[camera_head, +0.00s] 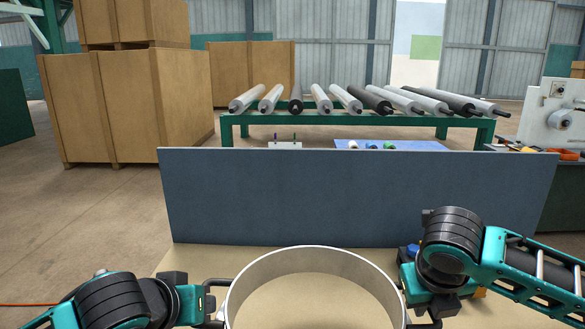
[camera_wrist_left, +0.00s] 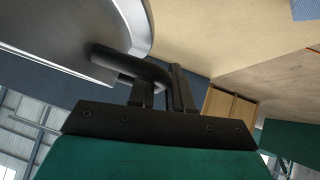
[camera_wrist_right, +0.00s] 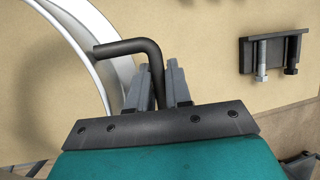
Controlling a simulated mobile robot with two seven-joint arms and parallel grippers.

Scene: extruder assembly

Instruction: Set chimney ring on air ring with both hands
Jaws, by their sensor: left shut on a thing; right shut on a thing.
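The chimney ring (camera_head: 345,256) is a wide, pale, open hoop at the bottom centre of the head view, with a bent dark handle on each side. My left gripper (camera_wrist_left: 162,88) is shut on the left handle (camera_wrist_left: 128,64); the ring's grey wall (camera_wrist_left: 60,35) fills the upper left there. My right gripper (camera_wrist_right: 160,84) is shut on the right handle (camera_wrist_right: 125,47), beside the ring's white rim (camera_wrist_right: 122,75). The ring's near side is cut off by the head view's lower edge. I cannot make out the air ring in any view.
A blue-grey panel (camera_head: 350,200) stands behind the tan surface (camera_head: 205,262). Beyond it is a green rack (camera_head: 350,127) of rollers. A dark bracket with two bolts (camera_wrist_right: 275,50) lies right of my right gripper. Cardboard boxes (camera_head: 125,105) stand at the back left.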

